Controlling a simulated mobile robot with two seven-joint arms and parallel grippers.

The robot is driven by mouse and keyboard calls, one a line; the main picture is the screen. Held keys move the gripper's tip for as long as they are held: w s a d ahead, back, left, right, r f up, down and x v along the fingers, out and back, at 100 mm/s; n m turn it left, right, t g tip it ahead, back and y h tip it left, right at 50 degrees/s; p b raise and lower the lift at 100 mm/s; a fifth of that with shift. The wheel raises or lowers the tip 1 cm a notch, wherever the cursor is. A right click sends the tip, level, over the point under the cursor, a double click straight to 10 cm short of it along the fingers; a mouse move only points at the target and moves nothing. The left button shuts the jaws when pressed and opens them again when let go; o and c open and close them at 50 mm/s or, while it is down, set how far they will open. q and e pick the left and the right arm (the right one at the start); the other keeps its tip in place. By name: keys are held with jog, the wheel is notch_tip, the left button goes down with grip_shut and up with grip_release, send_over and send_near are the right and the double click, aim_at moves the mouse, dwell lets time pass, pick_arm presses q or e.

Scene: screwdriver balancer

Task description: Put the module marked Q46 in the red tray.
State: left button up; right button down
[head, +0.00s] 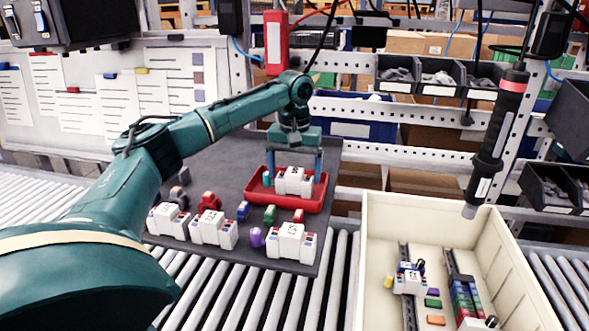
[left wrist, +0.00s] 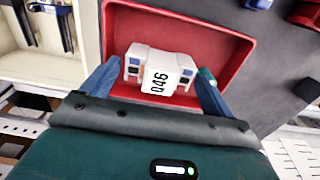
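The white module marked Q46 (left wrist: 157,75) is in the red tray (left wrist: 235,45), its label readable in the left wrist view. In the head view the module (head: 294,182) sits within the rim of the red tray (head: 318,205). My left gripper (head: 295,172) is directly above the tray, pointing down. Its blue fingers stand on either side of the module, open, with a small gap showing at the sides; it also shows in the left wrist view (left wrist: 158,72). A small teal piece (head: 267,179) is in the tray beside one finger. My right gripper is not in view.
Three similar white modules (head: 292,242) stand along the front of the dark mat (head: 240,170), with small coloured parts among them. A cream bin (head: 375,250) holding rails and parts is at right. A screwdriver (head: 497,140) hangs above it. Rollers lie in front.

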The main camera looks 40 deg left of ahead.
pick_arm(q)
jog(key=shift+o, duration=1.2)
jog(key=shift+r, duration=0.1)
notch_tip(320, 180, up, 13)
jog(key=shift+s+d, duration=0.1)
